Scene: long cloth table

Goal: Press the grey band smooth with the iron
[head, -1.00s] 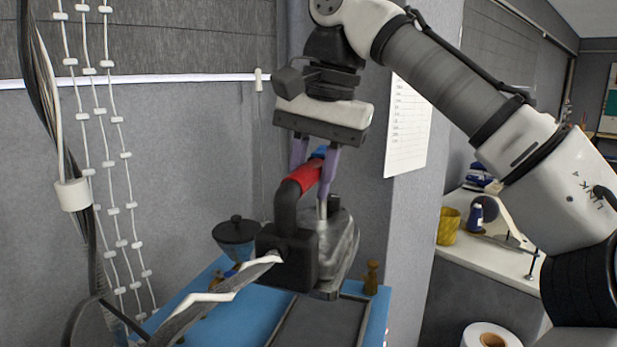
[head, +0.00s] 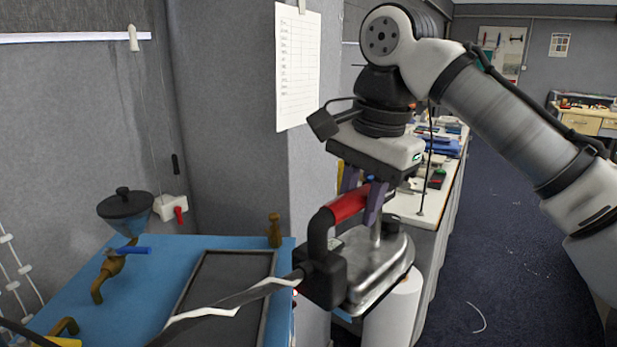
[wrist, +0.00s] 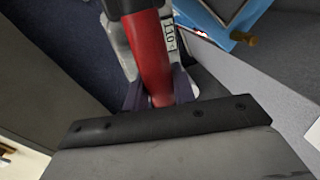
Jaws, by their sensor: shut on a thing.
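My gripper (head: 362,195) is shut on the red handle of the iron (head: 376,262) and holds it up in the air. The iron has a dull metal body, a black rear block and a striped cord running off to the lower left. It hangs just right of the blue table's edge, its sole facing down. In the wrist view the red handle of the iron (wrist: 152,62) lies between the purple fingers of my gripper (wrist: 160,92). I cannot make out the grey band in either view.
The blue table (head: 130,278) bears a dark framed plate (head: 228,285), a brass peg (head: 274,230) and a blue funnel-like vessel (head: 125,208). A white roll (head: 395,312) stands below the iron. A grey pillar (head: 235,130) rises behind. Dark floor (head: 520,240) is open at right.

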